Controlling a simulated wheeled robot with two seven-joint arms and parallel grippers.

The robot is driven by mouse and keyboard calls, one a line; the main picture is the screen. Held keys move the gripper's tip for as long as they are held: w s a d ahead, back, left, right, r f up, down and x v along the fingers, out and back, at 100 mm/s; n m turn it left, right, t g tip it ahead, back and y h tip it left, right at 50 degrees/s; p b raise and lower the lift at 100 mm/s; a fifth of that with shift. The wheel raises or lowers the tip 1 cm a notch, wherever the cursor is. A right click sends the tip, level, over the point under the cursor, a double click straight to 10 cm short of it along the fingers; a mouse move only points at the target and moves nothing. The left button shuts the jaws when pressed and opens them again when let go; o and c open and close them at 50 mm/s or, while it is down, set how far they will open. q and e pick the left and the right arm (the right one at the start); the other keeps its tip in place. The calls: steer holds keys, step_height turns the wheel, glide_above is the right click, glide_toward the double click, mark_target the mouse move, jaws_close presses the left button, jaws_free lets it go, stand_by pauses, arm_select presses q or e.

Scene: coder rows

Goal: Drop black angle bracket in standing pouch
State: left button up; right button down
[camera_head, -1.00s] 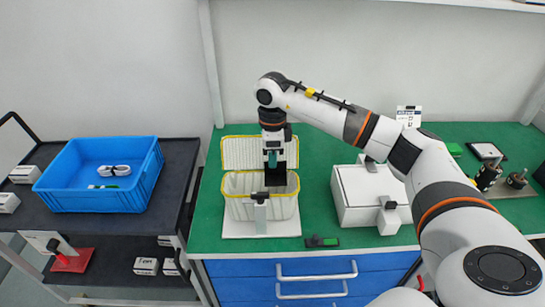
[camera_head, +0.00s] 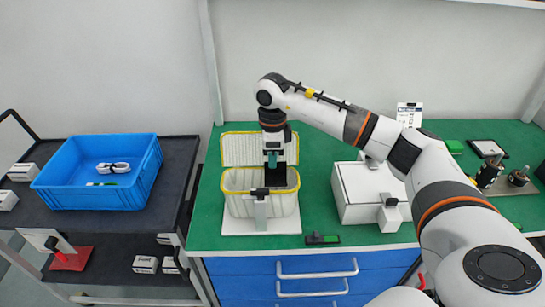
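The standing pouch (camera_head: 236,204) is a pale container with a yellow rim and an upright back flap, open at the top, on a white base on the green worktop. My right gripper (camera_head: 275,166) points straight down over its mouth. It appears shut on a dark piece, the black angle bracket (camera_head: 276,178), which hangs at the pouch's opening. The bracket's lower end is hidden behind the front rim, and the finger gap is too small to see clearly. My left gripper is out of view.
A white box (camera_head: 362,200) stands right of the pouch. A small black-and-green item (camera_head: 322,239) lies at the worktop's front edge. A blue bin (camera_head: 90,197) holding white items sits on the dark cart at left. Green worktop shows clear between pouch and white box.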

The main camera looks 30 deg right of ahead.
steer(key=shift+f, duration=0.2)
steer(key=c, duration=2.1)
jaws_free()
steer(key=o, duration=0.6)
steer(key=shift+c, duration=0.2)
step_height(320, 180, up, 12)
steer(key=b, duration=0.2)
steer(key=shift+f, duration=0.1)
